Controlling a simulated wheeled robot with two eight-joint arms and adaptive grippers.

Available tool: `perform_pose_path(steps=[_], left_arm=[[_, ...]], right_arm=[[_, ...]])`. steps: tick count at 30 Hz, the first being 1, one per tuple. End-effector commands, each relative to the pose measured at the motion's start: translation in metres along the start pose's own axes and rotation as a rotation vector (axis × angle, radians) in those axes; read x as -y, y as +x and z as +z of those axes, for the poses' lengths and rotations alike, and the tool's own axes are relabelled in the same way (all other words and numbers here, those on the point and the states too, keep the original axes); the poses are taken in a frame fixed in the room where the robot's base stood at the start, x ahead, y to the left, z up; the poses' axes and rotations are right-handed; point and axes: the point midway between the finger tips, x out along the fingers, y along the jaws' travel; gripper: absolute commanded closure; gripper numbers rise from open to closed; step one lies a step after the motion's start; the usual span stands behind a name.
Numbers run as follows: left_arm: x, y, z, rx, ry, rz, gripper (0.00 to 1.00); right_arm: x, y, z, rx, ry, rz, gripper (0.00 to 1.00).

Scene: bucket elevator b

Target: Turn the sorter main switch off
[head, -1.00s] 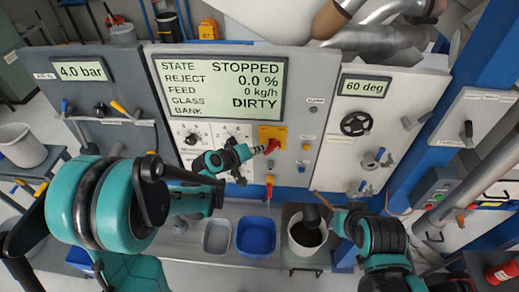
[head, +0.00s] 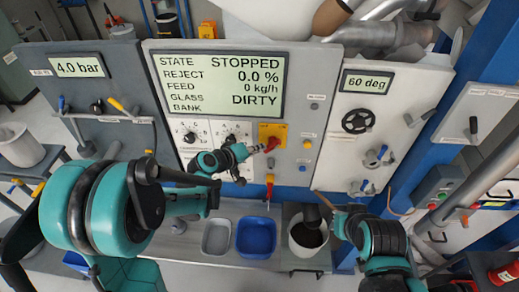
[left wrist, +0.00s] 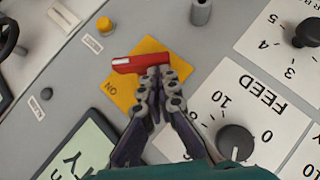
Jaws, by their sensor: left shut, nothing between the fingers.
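The sorter main switch is a red handle (head: 271,145) on a yellow plate (head: 279,130) on the light panel. In the left wrist view the red handle (left wrist: 128,65) lies across the yellow plate (left wrist: 148,50), and an "ON" label shows near one corner. My left gripper (head: 258,149) is shut and empty, its fingertips right at the handle. In the left wrist view the closed fingertips (left wrist: 158,72) overlap the handle's edge; I cannot tell if they touch. The display (head: 222,85) reads STOPPED. My right gripper (head: 337,215) is beside the white bucket, its fingers unclear.
A FEED dial (left wrist: 235,142) is close beside my left fingers. A yellow button (left wrist: 104,25) is on the switch's other side. A handwheel (head: 357,121) is on the right panel.

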Motion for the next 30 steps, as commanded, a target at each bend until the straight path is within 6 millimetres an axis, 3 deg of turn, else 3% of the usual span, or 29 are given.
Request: perform_pose_path(steps=[14, 30], left_arm=[[0.011, 0.005, 0.005, 0.0, -0.105, 0.105, 1.0], [0.027, 0.019, 0.019, 0.001, -0.447, 0.448, 1.0]], right_arm=[[0.0, 0.03, 0.022, 0.0, 0.0, 0.0, 1.0], [0.0, 0.117, 0.083, 0.0, 0.0, 0.0, 1.0]])
